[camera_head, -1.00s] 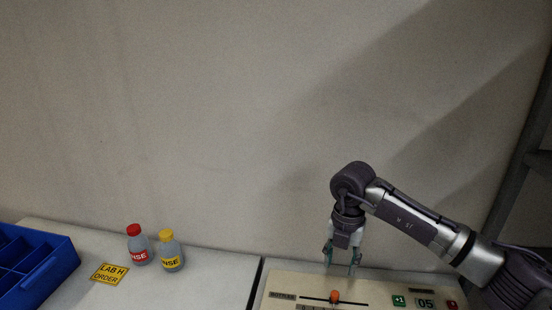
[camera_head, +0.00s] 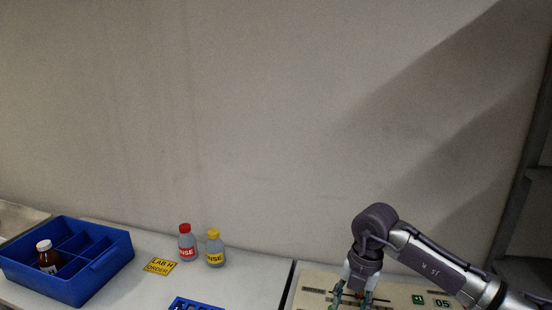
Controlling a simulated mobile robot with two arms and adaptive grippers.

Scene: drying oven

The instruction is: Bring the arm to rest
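My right arm comes in from the right. Its gripper (camera_head: 352,300) points down at the cream control panel (camera_head: 312,280), with its fingers apart and the tips at the picture's bottom edge. A small orange knob (camera_head: 360,295) shows by the fingers. I cannot tell whether they touch it. The panel also has a green button (camera_head: 418,299) and a display (camera_head: 442,303) reading 05. My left gripper is not in view.
On the bench to the left stand a red-capped bottle (camera_head: 187,243) and a yellow-capped bottle (camera_head: 215,248), beside a yellow sign (camera_head: 160,266). A blue divided tray (camera_head: 112,262) holds a brown bottle (camera_head: 48,258). Another blue object (camera_head: 190,304) is cut off below. A wall stands behind.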

